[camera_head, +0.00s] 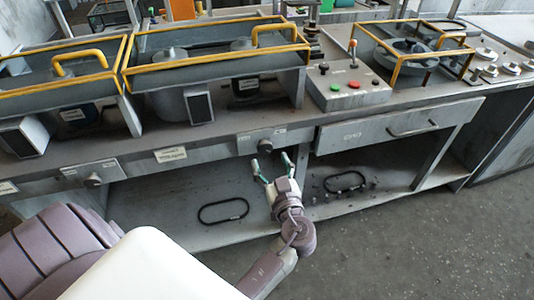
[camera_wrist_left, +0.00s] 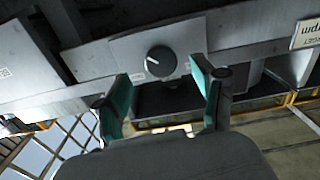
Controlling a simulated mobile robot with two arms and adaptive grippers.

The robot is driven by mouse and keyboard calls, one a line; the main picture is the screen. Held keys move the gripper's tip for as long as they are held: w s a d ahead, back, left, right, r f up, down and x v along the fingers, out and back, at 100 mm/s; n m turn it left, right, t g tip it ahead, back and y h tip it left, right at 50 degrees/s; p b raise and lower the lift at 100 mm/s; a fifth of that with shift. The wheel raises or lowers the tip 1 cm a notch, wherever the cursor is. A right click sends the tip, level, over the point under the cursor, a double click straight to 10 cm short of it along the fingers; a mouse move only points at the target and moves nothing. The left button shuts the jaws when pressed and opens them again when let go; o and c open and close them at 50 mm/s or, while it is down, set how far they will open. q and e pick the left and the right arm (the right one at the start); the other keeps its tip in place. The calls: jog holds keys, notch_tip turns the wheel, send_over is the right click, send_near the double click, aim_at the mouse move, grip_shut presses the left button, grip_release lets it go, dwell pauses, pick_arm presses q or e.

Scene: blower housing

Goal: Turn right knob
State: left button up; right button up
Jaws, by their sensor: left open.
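The right knob (camera_head: 265,145) is a small dark round dial on the grey front panel of the bench, below the right-hand yellow-framed tray. In the left wrist view the knob (camera_wrist_left: 160,61) shows as a black dial with a white pointer mark. My left gripper (camera_head: 271,164) is open, with its green-padded fingers pointing at the panel just below the knob. In the left wrist view the knob appears beyond and between the two fingertips (camera_wrist_left: 161,80), with a gap and no visible contact. A second knob (camera_head: 93,180) sits further left on the panel. My right gripper is out of view.
A drawer (camera_head: 400,128) with a handle is to the right of the knob. The lower shelf holds black oval rings (camera_head: 223,211). Grey floor is clear at lower right.

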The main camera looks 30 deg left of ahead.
pick_arm(q)
jog(key=v, duration=0.7)
jog(key=shift+s+d, duration=0.15)
jog(key=shift+d, duration=0.05)
jog(key=d+f+m+g+h+p, duration=0.25)
jog(key=f+m+h, duration=0.45)
jog(key=f, duration=1.2)
jog(key=s+d+f+m+g+h, duration=0.1)
jog(key=s+f+m+g+h, duration=0.1)
jog(key=s+f, duration=0.45)
jog(key=s+d+f+m+g+h, duration=0.1)
jog(key=s+f+m, duration=0.25)
jog(key=f, duration=0.65)
jog(key=s+a+f+g+h+p, duration=0.1)
jog(key=s+f, duration=0.5)
jog(key=s, duration=0.7)
jog(key=s+a+f+g+h+p, duration=0.1)
jog(key=s+a+f+g, duration=0.3)
jog(key=s, duration=0.9)
notch_tip(320, 180, down, 2)
jog(key=shift+a+f+h, duration=0.25)
jog(key=shift+h, duration=0.55)
